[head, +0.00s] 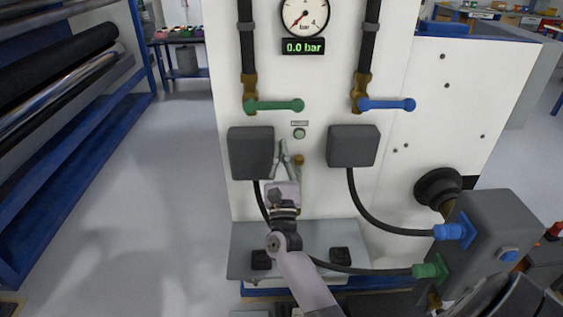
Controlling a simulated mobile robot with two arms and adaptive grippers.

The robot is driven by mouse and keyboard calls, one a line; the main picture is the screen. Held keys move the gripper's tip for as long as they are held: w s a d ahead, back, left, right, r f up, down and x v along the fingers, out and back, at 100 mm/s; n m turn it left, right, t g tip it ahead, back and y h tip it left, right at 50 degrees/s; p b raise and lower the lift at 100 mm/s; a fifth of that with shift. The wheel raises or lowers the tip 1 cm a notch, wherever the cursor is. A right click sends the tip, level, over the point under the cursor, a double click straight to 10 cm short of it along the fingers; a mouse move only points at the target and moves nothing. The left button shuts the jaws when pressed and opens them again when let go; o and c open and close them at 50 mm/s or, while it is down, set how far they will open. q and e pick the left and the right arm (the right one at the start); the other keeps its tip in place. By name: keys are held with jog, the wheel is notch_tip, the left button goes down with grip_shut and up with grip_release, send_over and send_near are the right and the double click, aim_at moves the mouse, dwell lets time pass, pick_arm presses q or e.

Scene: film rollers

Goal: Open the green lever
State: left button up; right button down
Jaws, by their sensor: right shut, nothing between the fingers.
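The green lever (275,105) lies horizontal on the left valve of the white panel, its handle pointing right. The blue lever (387,104) on the right valve also lies horizontal, pointing right. My right gripper (284,150) is below the green lever, apart from it, in front of the panel between two grey boxes. Its fingers point up and it is shut on nothing. My left gripper is not in view.
A gauge (305,14) sits above a display (303,46) reading 0.0 bar. Black hoses run to a grey unit (497,235) at right. Black rollers (55,75) stand at left.

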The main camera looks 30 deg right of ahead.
aim_at(274, 106)
pick_arm(q)
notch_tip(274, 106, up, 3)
jog(key=p, duration=0.2)
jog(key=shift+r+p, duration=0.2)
jog(key=shift+p, duration=0.2)
pick_arm(e)
notch_tip(274, 106, up, 6)
jog(key=w+d, duration=0.1)
jog(key=w, duration=0.1)
jog(key=shift+w+d+f, duration=0.25)
jog(key=shift+w+d, duration=0.05)
jog(key=shift+w, duration=0.05)
